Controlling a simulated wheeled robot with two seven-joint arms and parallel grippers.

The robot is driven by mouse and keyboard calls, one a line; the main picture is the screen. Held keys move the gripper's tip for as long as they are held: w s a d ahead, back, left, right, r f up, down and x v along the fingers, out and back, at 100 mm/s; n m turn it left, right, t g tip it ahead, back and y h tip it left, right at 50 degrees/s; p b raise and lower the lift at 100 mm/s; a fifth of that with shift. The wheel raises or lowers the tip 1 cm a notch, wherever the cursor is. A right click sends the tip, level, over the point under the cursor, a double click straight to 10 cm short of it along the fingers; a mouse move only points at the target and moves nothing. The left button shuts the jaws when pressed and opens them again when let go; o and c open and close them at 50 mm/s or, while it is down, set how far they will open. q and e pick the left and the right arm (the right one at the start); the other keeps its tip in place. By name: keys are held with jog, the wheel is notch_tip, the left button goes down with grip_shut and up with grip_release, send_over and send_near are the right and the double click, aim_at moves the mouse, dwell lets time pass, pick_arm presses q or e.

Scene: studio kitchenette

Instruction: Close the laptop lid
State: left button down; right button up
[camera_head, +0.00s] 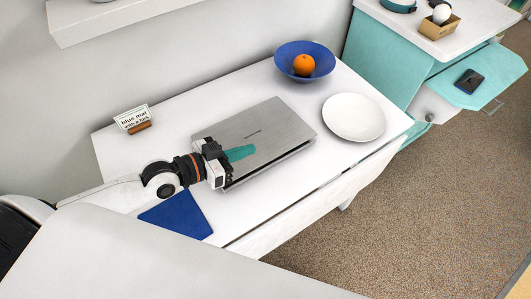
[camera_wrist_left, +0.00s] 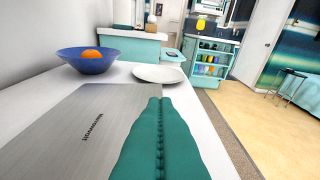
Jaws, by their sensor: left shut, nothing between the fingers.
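The laptop's silver lid (camera_head: 272,127) lies almost flat over its base on the white table. A dark gap shows under its near edge, so I cannot tell whether it is fully closed. The lid also fills the lower left of the left wrist view (camera_wrist_left: 75,125). My left gripper (camera_head: 251,150) has teal fingers pressed together with nothing between them. They lie over the near left part of the lid; whether they touch it is unclear. The shut fingers also show in the left wrist view (camera_wrist_left: 158,100). My right gripper is not in view.
A blue bowl (camera_head: 285,66) with an orange (camera_head: 304,65) and a white plate (camera_head: 354,117) stand beyond the laptop. A blue mat (camera_head: 177,216) lies left of it, near my arm. A small sign (camera_head: 132,119) stands at the back left.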

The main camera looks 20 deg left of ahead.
aim_at(257, 166)
pick_arm(q)
jog(key=x, duration=0.5)
jog(key=shift+w+d+r, duration=0.1)
jog(key=shift+w+d, duration=0.2)
notch_tip(257, 166, down, 3)
jog(key=shift+s+r, duration=0.1)
jog(key=shift+s, duration=0.1)
jog(key=shift+d+f, duration=0.1)
jog(key=shift+f, duration=0.65)
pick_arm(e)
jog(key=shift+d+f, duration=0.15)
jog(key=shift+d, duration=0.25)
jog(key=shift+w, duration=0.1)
pick_arm(q)
jog(key=shift+s+d+f+b, duration=0.1)
jog(key=shift+f+b, duration=0.35)
jog(key=shift+f, duration=0.25)
jog(key=shift+s+d+f+b, duration=0.1)
jog(key=shift+f+b, duration=0.35)
jog(key=shift+f, duration=0.3)
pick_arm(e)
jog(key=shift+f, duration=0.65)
